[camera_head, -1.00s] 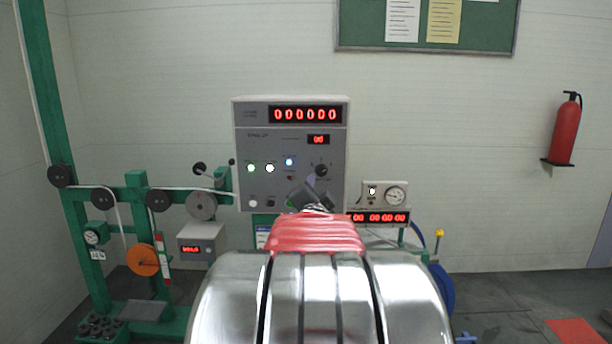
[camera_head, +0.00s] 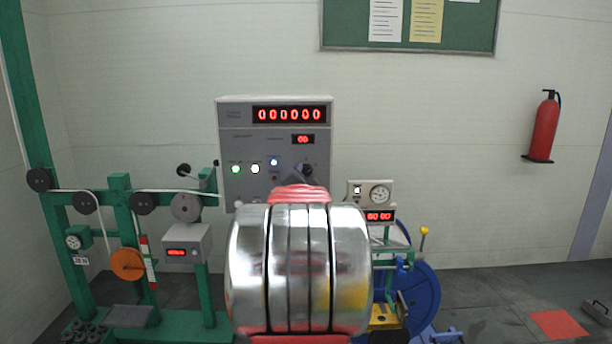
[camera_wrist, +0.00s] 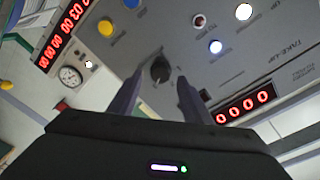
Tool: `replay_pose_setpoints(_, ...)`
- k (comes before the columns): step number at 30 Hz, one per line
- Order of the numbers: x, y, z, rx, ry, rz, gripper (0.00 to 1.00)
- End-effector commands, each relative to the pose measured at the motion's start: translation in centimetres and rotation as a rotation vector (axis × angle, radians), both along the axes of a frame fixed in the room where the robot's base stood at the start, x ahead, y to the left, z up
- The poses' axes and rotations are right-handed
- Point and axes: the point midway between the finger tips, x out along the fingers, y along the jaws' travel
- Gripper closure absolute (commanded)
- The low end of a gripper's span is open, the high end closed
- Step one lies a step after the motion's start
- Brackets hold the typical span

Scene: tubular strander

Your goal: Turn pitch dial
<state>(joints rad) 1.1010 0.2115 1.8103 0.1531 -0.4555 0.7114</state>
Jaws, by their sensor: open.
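A grey control panel (camera_head: 232,150) with red digit displays stands against the wall. A black dial (camera_head: 308,168) sits on its right side, partly covered by my arm in the head view; its label cannot be read. The dial also shows in the wrist view (camera_wrist: 160,68), beyond my gripper (camera_wrist: 160,82). My gripper is open, with one finger to each side of the dial in that picture. Nothing is held between the fingers. Whether the fingertips reach around the dial or stop short of it cannot be told. In the head view my arm hides most of the gripper.
Lit buttons (camera_head: 255,169) sit left of the dial, and a yellow one (camera_wrist: 105,27) shows in the wrist view. A round gauge (camera_head: 379,194) and another red display (camera_head: 380,216) stand right of the panel. A green pulley frame (camera_head: 120,230) is at left, a blue wheel (camera_head: 425,295) at right.

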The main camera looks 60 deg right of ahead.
Motion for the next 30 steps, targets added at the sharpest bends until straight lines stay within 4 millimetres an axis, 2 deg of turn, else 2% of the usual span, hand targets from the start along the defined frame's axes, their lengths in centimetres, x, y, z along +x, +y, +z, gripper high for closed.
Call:
replay_pose_setpoints(7,0.9,-1.8,-0.1,0.001,0.000,0.001,0.56)
replay_pose_setpoints(18,1.0,-2.1,0.0,0.000,0.000,0.001,0.56)
replay_pose_setpoints(30,1.0,-2.0,0.0,0.000,0.000,0.001,0.85)
